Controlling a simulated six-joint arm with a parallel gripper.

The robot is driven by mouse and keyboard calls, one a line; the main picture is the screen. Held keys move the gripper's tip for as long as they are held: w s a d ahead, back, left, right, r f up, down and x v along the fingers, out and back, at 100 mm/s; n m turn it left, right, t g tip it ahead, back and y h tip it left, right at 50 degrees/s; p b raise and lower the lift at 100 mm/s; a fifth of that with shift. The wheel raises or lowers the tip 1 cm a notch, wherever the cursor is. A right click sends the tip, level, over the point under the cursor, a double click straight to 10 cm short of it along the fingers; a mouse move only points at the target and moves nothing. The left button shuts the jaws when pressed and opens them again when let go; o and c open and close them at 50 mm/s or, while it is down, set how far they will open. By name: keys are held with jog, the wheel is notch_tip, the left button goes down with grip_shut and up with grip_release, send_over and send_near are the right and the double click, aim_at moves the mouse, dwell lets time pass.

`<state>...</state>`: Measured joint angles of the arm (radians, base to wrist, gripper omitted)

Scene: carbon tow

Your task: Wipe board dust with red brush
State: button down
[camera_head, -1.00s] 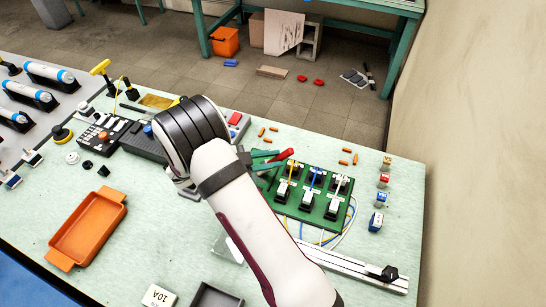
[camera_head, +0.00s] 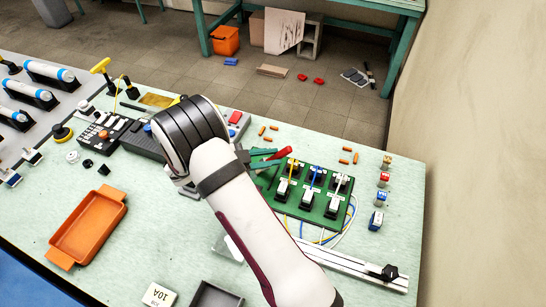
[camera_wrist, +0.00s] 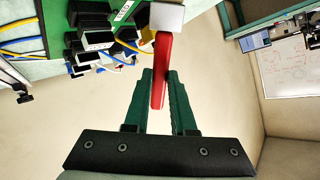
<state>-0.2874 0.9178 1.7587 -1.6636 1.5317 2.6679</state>
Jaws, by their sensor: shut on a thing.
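The red brush (camera_wrist: 161,60) is in the wrist view, its red handle between the two green fingers of my gripper (camera_wrist: 160,76). A pale block (camera_wrist: 166,17) sits at the handle's far end; I cannot tell whether it is the brush head. In the head view, the red handle (camera_head: 281,154) sticks out past my gripper (camera_head: 264,160), above the left rear edge of the green board (camera_head: 324,204). The board carries several black-and-white switches and coloured wires, and also shows in the wrist view (camera_wrist: 60,42). Dust on it is too small to make out.
Several orange pieces (camera_head: 345,161) lie behind the board. Small coloured blocks (camera_head: 376,221) stand to its right. A metal rail (camera_head: 350,271) lies in front. An orange tray (camera_head: 90,228) is at the left, with bare table around it. My forearm hides the middle of the table.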

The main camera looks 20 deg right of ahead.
jog(key=shift+w+a, duration=0.15)
jog(key=shift+a, duration=1.05)
jog(key=shift+w+a, duration=0.15)
jog(key=shift+a, duration=0.05)
notch_tip(320, 180, up, 8)
dwell(1.4)
jog(key=shift+d, duration=0.1)
dwell(0.4)
